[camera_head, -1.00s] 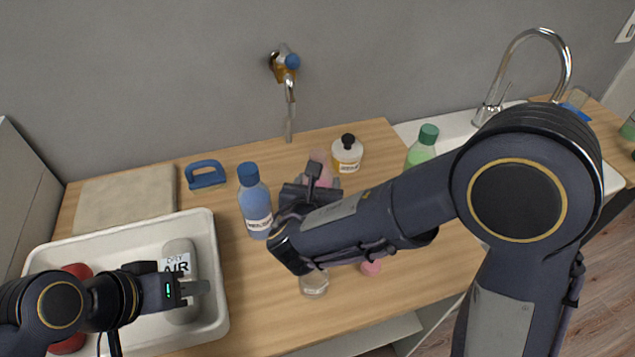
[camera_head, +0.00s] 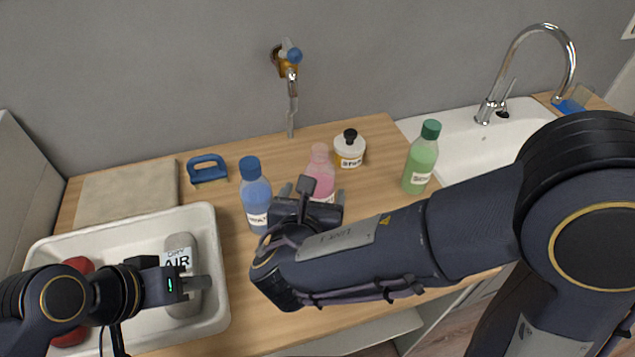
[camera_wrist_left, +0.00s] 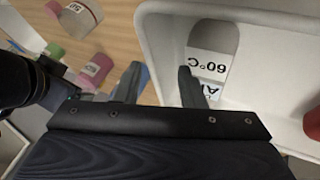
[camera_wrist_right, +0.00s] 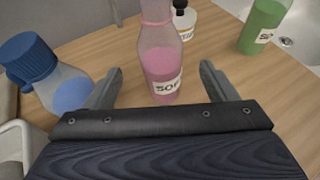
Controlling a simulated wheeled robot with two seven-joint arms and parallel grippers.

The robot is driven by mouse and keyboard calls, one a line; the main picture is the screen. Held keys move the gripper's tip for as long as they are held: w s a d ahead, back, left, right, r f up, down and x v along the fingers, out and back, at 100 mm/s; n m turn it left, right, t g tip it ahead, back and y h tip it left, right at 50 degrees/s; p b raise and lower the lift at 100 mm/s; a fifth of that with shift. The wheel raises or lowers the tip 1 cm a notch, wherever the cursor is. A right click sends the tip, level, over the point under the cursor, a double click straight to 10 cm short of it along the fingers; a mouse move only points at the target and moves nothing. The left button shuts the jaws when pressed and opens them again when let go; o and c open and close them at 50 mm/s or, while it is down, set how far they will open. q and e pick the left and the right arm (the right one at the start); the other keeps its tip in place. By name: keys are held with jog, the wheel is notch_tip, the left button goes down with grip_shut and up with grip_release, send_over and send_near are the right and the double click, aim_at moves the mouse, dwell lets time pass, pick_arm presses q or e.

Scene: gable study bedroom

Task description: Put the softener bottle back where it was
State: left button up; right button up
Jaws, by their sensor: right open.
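The softener bottle, pink with a white label reading "SOF", stands upright on the wooden counter in the head view (camera_head: 321,172). It also shows in the right wrist view (camera_wrist_right: 160,62). My right gripper (camera_head: 312,192) is open and faces it from the front; in the right wrist view the bottle appears between the spread fingers, with gaps on both sides. The arm hides part of the counter in front. My left gripper (camera_head: 205,285) is open and empty over the white basin (camera_head: 120,232); its fingers (camera_wrist_left: 158,78) are apart in the left wrist view.
A blue bottle (camera_head: 256,203) stands close left of the softener. A white jar with a black knob (camera_head: 349,150) is behind right, and a green bottle (camera_head: 421,160) farther right. A blue-handled brush (camera_head: 207,170), a folded cloth (camera_head: 128,196) and a sink (camera_head: 465,145) are around.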

jog(key=d+v, duration=0.1)
jog(key=v, duration=0.3)
jog(key=s+d+f+m+g+h, duration=0.25)
jog(key=d+m+g, duration=0.45)
jog(key=d+m, duration=0.75)
jog(key=s+d+m+y, duration=0.7)
jog(key=s+m, duration=0.3)
jog(key=m, duration=1.1)
jog(key=shift+s+f+g+y, duration=0.2)
jog(key=shift+s+g+y, duration=0.15)
jog(key=shift+y, duration=0.4)
